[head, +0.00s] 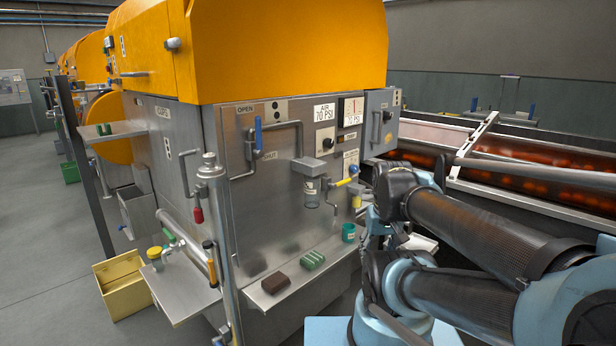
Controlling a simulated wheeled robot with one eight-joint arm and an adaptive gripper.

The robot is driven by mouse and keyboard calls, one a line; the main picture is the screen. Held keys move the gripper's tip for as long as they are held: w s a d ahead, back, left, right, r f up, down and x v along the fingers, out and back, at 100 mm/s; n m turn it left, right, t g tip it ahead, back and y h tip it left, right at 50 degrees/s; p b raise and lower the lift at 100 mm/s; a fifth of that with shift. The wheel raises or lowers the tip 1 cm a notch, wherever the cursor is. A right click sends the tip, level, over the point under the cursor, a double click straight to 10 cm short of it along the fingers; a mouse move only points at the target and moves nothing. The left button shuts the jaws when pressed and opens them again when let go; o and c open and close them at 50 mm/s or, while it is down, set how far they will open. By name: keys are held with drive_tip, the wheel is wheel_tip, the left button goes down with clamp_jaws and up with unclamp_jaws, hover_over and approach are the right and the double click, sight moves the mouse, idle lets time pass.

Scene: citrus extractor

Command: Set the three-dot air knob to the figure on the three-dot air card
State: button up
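I cannot make out which card or knob bears three dots, nor where the knob points. The dark end of my arm, with my gripper (385,190), is in front of the panel's right side, apart from the knob. Its fingers are not clear.
A blue-handled lever (258,131) and a yellow-handled valve (344,182) above a glass bowl (311,192) stick out from the panel. A steel shelf (312,281) below holds a brown block (275,283), a green block (312,260) and a teal cup (348,232).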

drive_tip(key=shift+w+f, duration=0.2)
drive_tip(key=shift+w, duration=0.2)
idle(2.5)
